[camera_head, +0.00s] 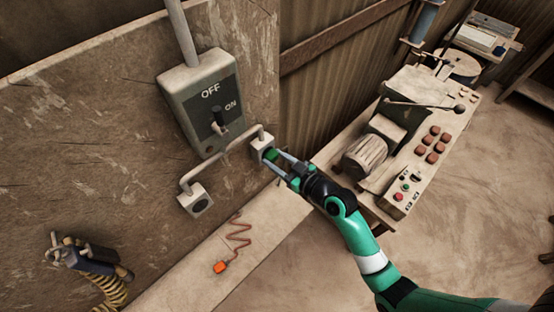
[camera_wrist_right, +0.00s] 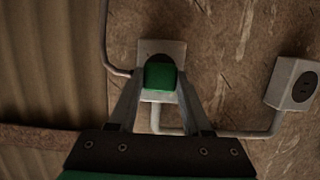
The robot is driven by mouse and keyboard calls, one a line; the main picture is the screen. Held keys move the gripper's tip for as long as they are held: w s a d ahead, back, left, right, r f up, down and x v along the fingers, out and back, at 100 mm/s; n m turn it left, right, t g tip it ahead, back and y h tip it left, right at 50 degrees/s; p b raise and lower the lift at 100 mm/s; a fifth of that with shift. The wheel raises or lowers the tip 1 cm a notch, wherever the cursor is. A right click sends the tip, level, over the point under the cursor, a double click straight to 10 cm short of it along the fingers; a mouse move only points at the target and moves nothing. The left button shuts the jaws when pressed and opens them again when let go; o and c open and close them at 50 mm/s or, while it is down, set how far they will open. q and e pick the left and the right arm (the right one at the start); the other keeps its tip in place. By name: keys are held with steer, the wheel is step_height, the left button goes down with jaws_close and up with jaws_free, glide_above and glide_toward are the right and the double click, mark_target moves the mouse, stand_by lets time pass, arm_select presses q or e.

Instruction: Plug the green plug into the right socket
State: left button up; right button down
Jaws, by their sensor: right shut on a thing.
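My right gripper (camera_head: 281,163) is shut on the green plug (camera_head: 271,155), at the face of the right socket (camera_head: 260,142) on the wooden wall panel. In the right wrist view the green plug (camera_wrist_right: 160,74) sits between the two fingertips, in front of the light socket box (camera_wrist_right: 148,52). The plug covers part of the socket face, and its prongs are hidden, so I cannot tell how deep it sits. The left socket (camera_head: 197,201) is empty; it also shows in the right wrist view (camera_wrist_right: 292,84). My left gripper is not in view.
A switch box (camera_head: 202,103) marked OFF and ON is above the sockets, joined by conduit. An orange plug with a coiled cord (camera_head: 222,266) lies on the ledge below. A striped hose tool (camera_head: 88,262) hangs lower left. A machine bench (camera_head: 412,170) stands right.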

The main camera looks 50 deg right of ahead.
steer(key=shift+w, duration=0.15)
steer(key=shift+c, duration=1.3)
jaws_free()
steer(key=v, duration=1.1)
steer(key=shift+s+b, duration=0.3)
steer(key=shift+r, duration=0.15)
